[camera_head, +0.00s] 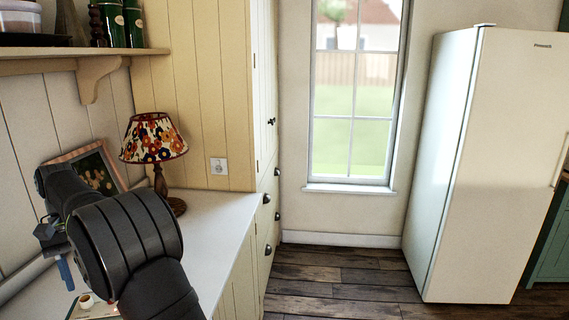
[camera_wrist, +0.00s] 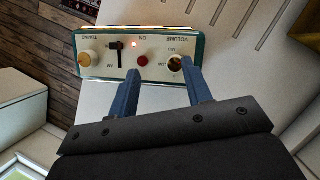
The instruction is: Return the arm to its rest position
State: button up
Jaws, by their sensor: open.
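My gripper (camera_wrist: 159,71) is open, with its two blue fingers apart and nothing held between them. The fingertips overlap the lower edge of a teal-edged radio panel (camera_wrist: 108,66) in the wrist view. The panel appears upside down, with a tuning knob, a black slider, a red button, a lit red lamp and a volume knob (camera_wrist: 175,62). The right fingertip is close to the volume knob; I cannot tell whether they touch. In the head view my arm bends over the counter at the left, and only one blue finger (camera_head: 66,272) shows clearly.
A flowered lamp (camera_head: 154,140) and a framed picture (camera_head: 92,168) stand on the white counter (camera_head: 215,215) near my arm. A shelf (camera_head: 70,62) with jars is above. A tall cupboard (camera_head: 267,150) borders the counter. Open floor lies before the window and white fridge (camera_head: 480,180).

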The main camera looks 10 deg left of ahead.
aim_at(85, 298)
jog(key=f, duration=0.1)
jog(key=a+f, duration=0.1)
jog(key=f, duration=0.1)
jog(key=shift+s+a+f, duration=0.15)
jog(key=shift+s+f, duration=0.1)
jog(key=shift+s, duration=0.1)
jog(key=shift+f, duration=0.7)
